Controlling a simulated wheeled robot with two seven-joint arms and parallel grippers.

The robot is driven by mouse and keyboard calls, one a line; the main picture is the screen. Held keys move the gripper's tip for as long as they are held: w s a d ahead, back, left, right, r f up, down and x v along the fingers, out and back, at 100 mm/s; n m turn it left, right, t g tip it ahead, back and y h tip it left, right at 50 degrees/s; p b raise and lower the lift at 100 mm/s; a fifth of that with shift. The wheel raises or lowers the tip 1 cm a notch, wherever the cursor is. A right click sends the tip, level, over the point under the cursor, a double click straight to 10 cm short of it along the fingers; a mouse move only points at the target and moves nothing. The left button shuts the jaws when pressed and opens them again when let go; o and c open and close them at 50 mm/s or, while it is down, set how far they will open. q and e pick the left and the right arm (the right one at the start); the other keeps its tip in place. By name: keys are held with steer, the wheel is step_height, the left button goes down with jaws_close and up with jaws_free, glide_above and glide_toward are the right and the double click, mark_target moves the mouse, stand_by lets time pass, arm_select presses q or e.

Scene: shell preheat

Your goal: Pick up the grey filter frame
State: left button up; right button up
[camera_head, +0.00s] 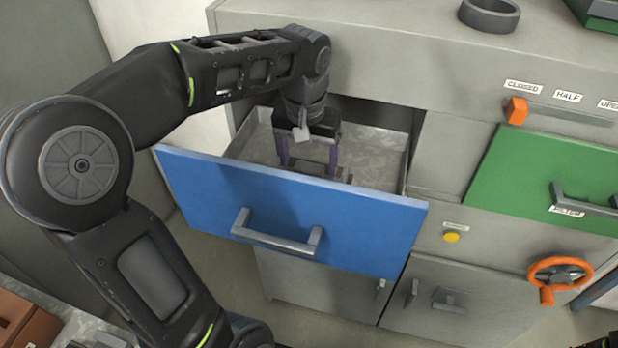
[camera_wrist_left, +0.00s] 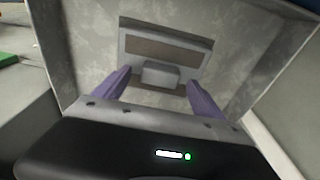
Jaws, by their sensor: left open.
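The grey filter frame (camera_wrist_left: 205,48) lies in the open blue-fronted drawer (camera_head: 290,212). In the left wrist view it is a grey rectangle with a brownish inner panel and a small grey block on its near side. In the head view the frame (camera_head: 345,175) is mostly hidden by the drawer front and my gripper. My left gripper (camera_head: 309,162) reaches down into the drawer with its purple fingers apart. In the left wrist view its fingertips (camera_wrist_left: 159,80) stand on either side of the block, with gaps visible; nothing is gripped.
The drawer's metal walls (camera_wrist_left: 75,45) surround the gripper closely. A grey ring (camera_head: 489,14) sits on the cabinet top.

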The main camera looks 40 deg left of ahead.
arm_select(q)
steer(key=shift+w+f, duration=0.1)
steer(key=shift+f, duration=0.45)
steer(key=shift+c, duration=0.4)
jaws_close()
stand_by(0.5)
